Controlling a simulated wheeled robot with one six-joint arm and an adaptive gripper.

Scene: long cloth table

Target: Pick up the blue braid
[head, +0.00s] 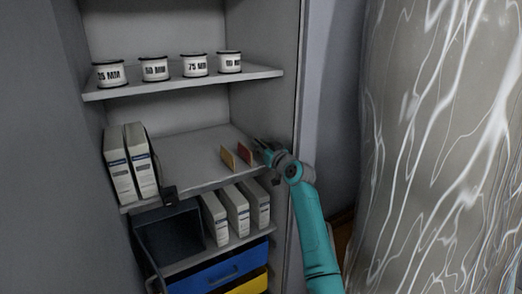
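I cannot make out a blue braid in the head view. My gripper (262,153) is at the right side of the middle shelf (190,160), at the end of my teal arm. Two small thin upright pieces stand just left of it: a yellowish one (228,158) and a red one (244,153). The gripper is close to the red piece; I cannot tell whether they touch. Its fingers are dark and small, so their opening is unclear, and whether they hold anything is hidden.
White labelled tins (154,69) line the upper shelf. White binders (118,170) stand at the middle shelf's left, and more (237,211) below beside a dark bin (170,238). A blue drawer (218,272) is lower. The cabinet's right wall is close to my arm.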

